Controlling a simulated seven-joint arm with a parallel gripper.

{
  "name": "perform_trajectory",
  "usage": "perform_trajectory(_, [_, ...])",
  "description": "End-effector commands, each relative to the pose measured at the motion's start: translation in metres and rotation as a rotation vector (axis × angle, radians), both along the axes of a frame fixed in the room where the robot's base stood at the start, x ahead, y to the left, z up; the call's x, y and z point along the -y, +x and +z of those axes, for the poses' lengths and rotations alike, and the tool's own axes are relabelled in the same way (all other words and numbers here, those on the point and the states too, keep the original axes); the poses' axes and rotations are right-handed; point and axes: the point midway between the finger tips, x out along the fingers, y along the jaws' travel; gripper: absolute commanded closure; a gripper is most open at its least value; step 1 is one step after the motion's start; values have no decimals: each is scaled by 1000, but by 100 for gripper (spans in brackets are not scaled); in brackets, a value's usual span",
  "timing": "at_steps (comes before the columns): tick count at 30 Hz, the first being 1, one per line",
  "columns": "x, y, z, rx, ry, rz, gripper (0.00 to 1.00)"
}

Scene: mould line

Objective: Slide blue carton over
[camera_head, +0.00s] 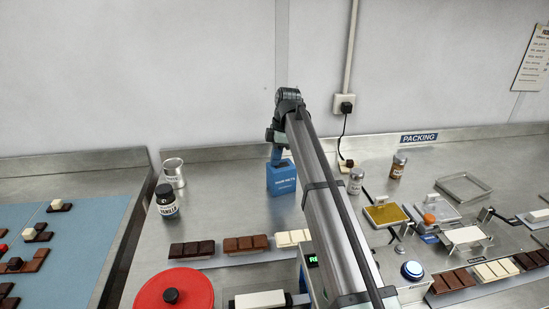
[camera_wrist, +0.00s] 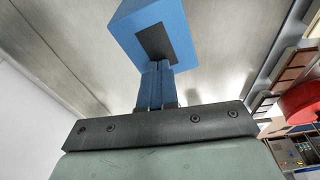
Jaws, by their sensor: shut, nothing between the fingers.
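The blue carton (camera_head: 282,178) stands upright on the steel worktop, towards the back wall, with white lettering on its front and a dark opening on top. In the wrist view the carton (camera_wrist: 128,38) is straight ahead of my fingers, with the dark patch facing them. My gripper (camera_head: 277,156) is at the top of the carton, pointing down. In the wrist view my gripper's blue fingers (camera_wrist: 157,72) are together and empty, with their tips at the dark patch. I cannot tell whether they touch the carton or reach into the opening.
A vanilla jar (camera_head: 166,201) and a metal cup (camera_head: 174,173) stand left of the carton. Chocolate bars (camera_head: 246,244) lie in a row in front, near a red lid (camera_head: 174,290). The worktop right around the carton is clear.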

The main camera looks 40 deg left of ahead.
Motion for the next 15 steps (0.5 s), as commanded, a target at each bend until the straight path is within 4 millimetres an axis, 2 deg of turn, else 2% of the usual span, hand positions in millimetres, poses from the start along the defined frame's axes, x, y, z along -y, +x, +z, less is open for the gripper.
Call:
perform_trajectory(1, [5, 4, -6, 4, -16, -8, 100])
perform_trajectory(6, [4, 3, 6, 3, -14, -7, 100])
perform_trajectory(11, [6, 3, 7, 2, -15, -7, 100])
perform_trajectory(15, [15, 13, 8, 2, -15, -9, 100])
